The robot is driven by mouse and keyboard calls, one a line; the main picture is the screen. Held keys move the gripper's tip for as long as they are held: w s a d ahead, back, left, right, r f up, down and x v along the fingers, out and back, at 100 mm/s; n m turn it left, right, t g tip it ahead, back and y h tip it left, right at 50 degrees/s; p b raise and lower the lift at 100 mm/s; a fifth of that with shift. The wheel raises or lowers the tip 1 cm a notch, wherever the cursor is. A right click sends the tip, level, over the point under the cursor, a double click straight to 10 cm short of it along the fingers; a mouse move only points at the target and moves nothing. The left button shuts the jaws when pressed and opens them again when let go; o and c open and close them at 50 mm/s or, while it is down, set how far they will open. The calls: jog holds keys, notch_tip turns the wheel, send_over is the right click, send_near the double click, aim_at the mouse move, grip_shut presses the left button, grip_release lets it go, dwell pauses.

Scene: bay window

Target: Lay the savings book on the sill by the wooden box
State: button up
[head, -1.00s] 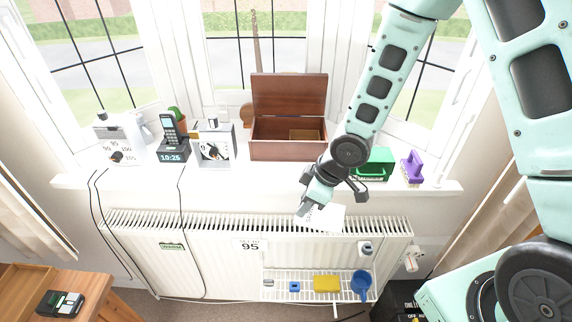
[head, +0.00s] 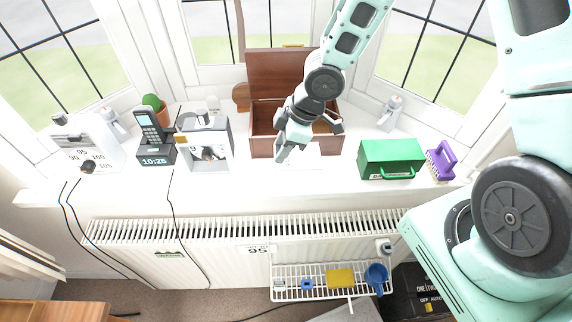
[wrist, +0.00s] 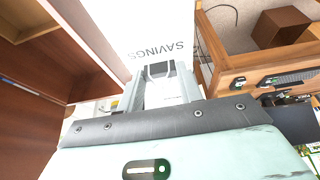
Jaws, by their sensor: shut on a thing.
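The wooden box (head: 275,70) stands on the sill (head: 235,193) against the window, its brown lid raised and its inside open. My gripper (head: 290,148) is in front of it and overlaps its front wall in the head view. In the wrist view my gripper (wrist: 158,82) is shut on the savings book (wrist: 140,28), a flat white thing marked SAVINGS. In the head view the book is pale against the white sill and its edges are hard to tell. I cannot tell whether it touches the sill.
A green metal box (head: 392,157) and a purple brush (head: 441,162) stand right of the wooden box. A white-and-grey box (head: 207,148), a phone in its dock (head: 155,140) and a white appliance (head: 85,142) stand left. A radiator (head: 130,255) is below the sill, with a wire shelf (head: 320,270).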

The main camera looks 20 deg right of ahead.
notch_tip(320, 180, down, 8)
jog(key=shift+f+b, duration=0.1)
jog(key=shift+b, duration=0.2)
jog(key=shift+f, duration=0.15)
jog(key=o, duration=1)
jog(key=shift+s, duration=0.1)
jog(key=shift+r, duration=0.2)
